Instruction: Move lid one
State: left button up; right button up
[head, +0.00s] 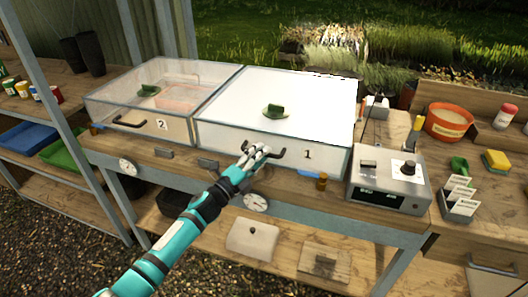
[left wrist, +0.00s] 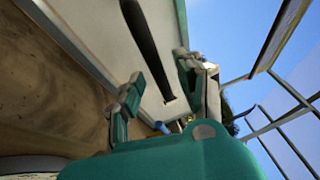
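Lid one (head: 320,95) is the white cover of the box labelled 1, with a small green knob-like piece (head: 275,111) on top. It lies flat on its box. A black bar handle (head: 281,154) is on the box's front beside the number 1; it also shows as a dark bar in the left wrist view (left wrist: 145,40). My left gripper (head: 262,150) is at the left end of this handle. In the left wrist view its fingers (left wrist: 158,75) are apart, with the bar's end between them. I cannot tell whether they touch it. My right gripper is out of view.
Box 2 (head: 110,102) with a clear cover stands directly left of box 1. A control unit (head: 390,183) with a knob stands to the right on the bench. Further right are an orange pot (head: 449,122), a yellow sponge (head: 496,161) and seed packets (head: 460,198).

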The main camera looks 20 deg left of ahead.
pick_arm(q)
jog(key=shift+x, duration=0.8)
jog(key=shift+c, duration=0.4)
grip_shut()
